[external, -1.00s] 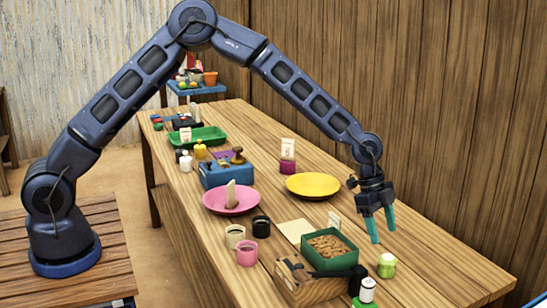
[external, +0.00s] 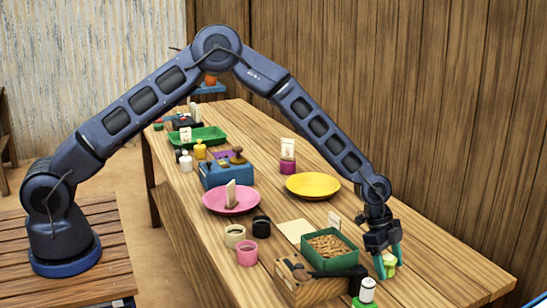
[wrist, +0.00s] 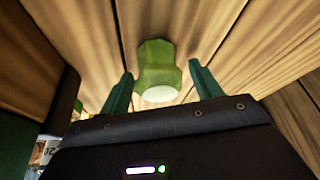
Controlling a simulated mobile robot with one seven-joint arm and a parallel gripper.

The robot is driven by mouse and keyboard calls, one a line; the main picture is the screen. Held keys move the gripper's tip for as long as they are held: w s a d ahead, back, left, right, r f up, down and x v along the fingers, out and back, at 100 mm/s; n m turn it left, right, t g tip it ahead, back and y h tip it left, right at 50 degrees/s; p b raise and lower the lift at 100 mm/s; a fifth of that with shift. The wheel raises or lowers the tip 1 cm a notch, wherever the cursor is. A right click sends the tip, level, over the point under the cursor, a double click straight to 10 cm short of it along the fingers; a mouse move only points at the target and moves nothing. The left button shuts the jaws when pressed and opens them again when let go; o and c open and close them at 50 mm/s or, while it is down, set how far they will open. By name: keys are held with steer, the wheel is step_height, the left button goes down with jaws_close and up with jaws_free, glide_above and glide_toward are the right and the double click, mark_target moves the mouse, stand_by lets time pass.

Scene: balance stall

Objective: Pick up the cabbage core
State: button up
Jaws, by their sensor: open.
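The cabbage core (external: 389,260) is a small pale-green piece on the wooden table near its right end. It also shows in the wrist view (wrist: 158,68), green with a whitish round end facing me. My gripper (external: 389,267) is down at the cabbage core, with its teal fingers on either side of it. In the wrist view the open fingers (wrist: 163,88) stand left and right of the core, with a visible gap on each side. The core looks untouched by the fingers.
A green box of brown pieces (external: 328,247) stands just left of my gripper. A yellow plate (external: 313,185) and a pink plate (external: 231,200) lie further back. The table right of the core is clear.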

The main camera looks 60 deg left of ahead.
steer(key=shift+f, duration=0.25)
steer(key=c, duration=1)
steer(key=shift+c, duration=0.2)
